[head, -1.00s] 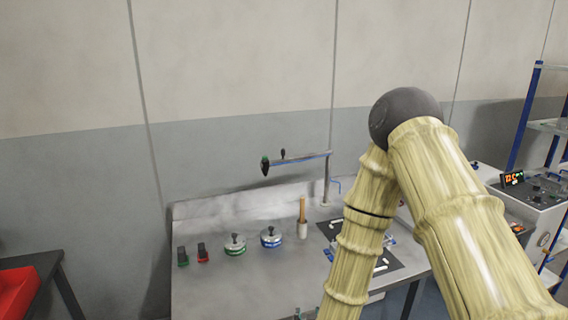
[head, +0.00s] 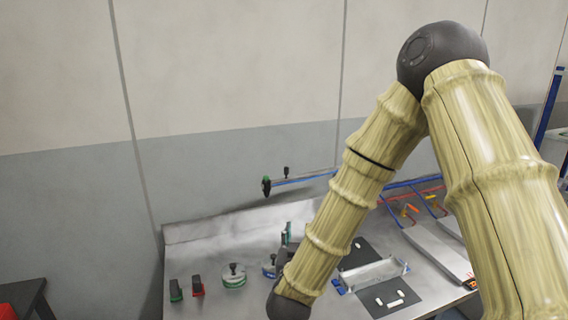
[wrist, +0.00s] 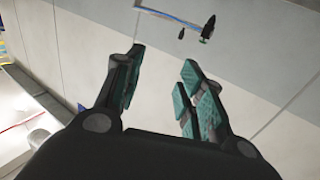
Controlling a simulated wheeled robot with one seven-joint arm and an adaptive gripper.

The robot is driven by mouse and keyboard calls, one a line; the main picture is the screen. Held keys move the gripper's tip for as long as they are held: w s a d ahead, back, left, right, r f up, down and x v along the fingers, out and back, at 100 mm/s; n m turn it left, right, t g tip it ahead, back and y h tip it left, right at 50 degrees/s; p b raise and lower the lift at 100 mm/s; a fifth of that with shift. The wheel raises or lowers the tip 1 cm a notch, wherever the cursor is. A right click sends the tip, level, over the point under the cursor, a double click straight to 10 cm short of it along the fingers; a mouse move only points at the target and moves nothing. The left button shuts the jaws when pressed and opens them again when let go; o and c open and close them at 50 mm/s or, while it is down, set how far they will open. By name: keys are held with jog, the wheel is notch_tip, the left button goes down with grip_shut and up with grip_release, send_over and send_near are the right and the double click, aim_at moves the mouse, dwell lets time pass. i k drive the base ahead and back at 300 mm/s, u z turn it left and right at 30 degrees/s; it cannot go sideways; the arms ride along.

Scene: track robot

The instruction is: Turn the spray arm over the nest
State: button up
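The spray arm (head: 300,181) is a thin horizontal bar with a blue line along it, a small dark knob on top and a dark green-black nozzle at its left end. In the head view my arm hides its right end and post. It also shows at the top of the wrist view (wrist: 172,17), beyond my fingertips. My gripper (wrist: 163,58) is open and empty, with teal pads apart, not touching the spray arm. In the head view its teal fingers (head: 287,235) show below the bar. A metal fixture with blue ends (head: 372,275), possibly the nest, sits on a dark mat.
A blue pot is partly hidden by my arm. Trays and coloured hoses (head: 405,195) lie at right. The wall is close behind.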

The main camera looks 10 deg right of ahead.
aim_at(266, 186)
jog(key=i, duration=1)
